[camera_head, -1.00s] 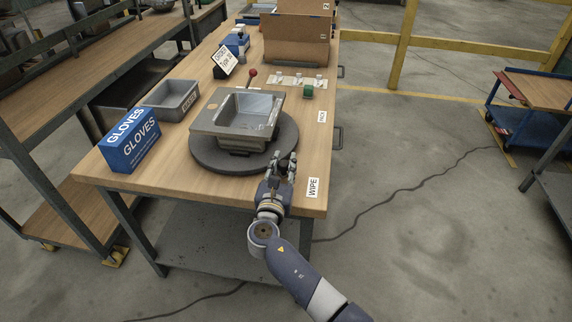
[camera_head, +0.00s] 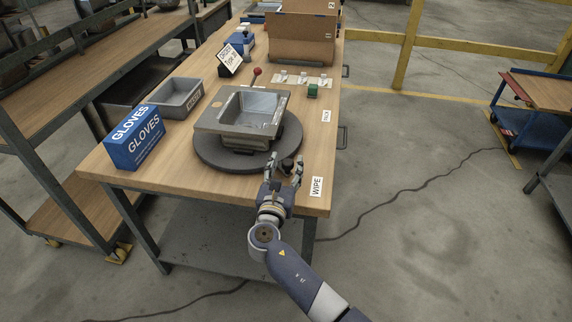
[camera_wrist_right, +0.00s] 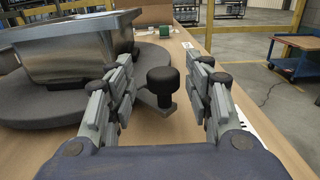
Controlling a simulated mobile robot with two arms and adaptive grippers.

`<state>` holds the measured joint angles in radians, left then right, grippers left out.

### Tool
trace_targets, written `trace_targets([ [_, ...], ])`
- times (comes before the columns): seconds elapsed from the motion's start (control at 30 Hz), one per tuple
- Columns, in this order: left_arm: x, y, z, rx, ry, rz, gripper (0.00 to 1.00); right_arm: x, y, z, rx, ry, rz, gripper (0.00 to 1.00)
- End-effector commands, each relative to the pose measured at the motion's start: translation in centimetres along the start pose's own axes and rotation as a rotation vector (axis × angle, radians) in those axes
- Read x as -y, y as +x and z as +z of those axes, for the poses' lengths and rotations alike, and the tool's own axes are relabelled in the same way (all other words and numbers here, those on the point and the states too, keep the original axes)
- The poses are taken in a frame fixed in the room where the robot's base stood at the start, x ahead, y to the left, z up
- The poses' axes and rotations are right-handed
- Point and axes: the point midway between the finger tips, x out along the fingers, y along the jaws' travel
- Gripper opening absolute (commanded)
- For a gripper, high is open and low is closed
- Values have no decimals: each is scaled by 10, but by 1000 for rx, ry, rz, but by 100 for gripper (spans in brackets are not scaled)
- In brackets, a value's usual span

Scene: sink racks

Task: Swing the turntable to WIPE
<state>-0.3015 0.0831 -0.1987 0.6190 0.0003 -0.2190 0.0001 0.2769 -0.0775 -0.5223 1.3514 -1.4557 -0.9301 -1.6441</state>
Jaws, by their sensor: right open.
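The round dark grey turntable (camera_head: 214,160) lies on the wooden bench and carries a steel sink (camera_head: 245,118). A black knob (camera_wrist_right: 162,82) stands on a small tab at the turntable's edge; it also shows in the head view (camera_head: 287,165). My right gripper (camera_head: 284,163) is open at the near right edge of the turntable. In the right wrist view the knob stands between the two open fingers (camera_wrist_right: 165,88), with a gap on each side. The WIPE label (camera_head: 317,186) is on the bench's right edge, right of the gripper. My left gripper is out of view.
A blue GLOVES box (camera_head: 135,136) and a grey bin (camera_head: 176,98) stand left of the turntable. A red-topped lever (camera_head: 257,72), a green block (camera_head: 312,90) and a cardboard box (camera_head: 301,38) are farther back. A second label (camera_head: 326,115) marks the right edge.

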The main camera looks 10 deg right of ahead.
Motion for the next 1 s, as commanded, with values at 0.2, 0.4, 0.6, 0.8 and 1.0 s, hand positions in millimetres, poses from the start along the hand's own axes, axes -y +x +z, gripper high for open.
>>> trace_targets([
  [0.2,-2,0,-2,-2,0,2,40,0,-45,-2,-5,1,1,47],
  [0.4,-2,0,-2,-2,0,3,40,-1,-85,-2,-4,1,2,47],
  [0.6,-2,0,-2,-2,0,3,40,-1,-108,-1,-4,0,2,47],
  [0.8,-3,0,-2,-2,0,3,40,-1,-112,0,-1,0,1,47],
  [1.0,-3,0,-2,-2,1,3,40,-1,-112,-1,-2,0,1,47],
])
